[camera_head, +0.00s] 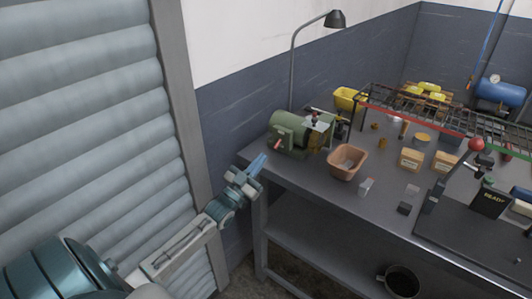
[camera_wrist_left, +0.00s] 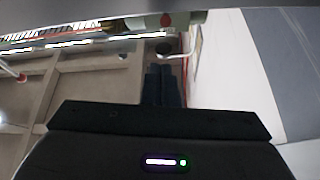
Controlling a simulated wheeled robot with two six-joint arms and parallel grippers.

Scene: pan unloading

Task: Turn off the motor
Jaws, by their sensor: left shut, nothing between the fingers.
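The green motor (camera_head: 287,132) sits on the left end of the grey workbench. A small red switch lever (camera_head: 278,144) shows on its near side. My left gripper (camera_head: 257,165) is at the bench's left edge, in front of and below the motor, apart from it. Its blue fingers are shut and empty. In the left wrist view the closed fingers (camera_wrist_left: 164,86) point towards the top, where part of the green motor body (camera_wrist_left: 140,22) and the red lever (camera_wrist_left: 167,20) show at the edge. My right gripper is in neither view.
An orange-brown bin (camera_head: 347,162) stands right of the motor, with a yellow bin (camera_head: 348,98) behind. A lamp (camera_head: 335,19) rises behind the motor. A wire rack (camera_head: 440,118), small boxes (camera_head: 411,159) and a red-knobbed lever (camera_head: 476,145) occupy the right. A shutter (camera_head: 85,100) stands left.

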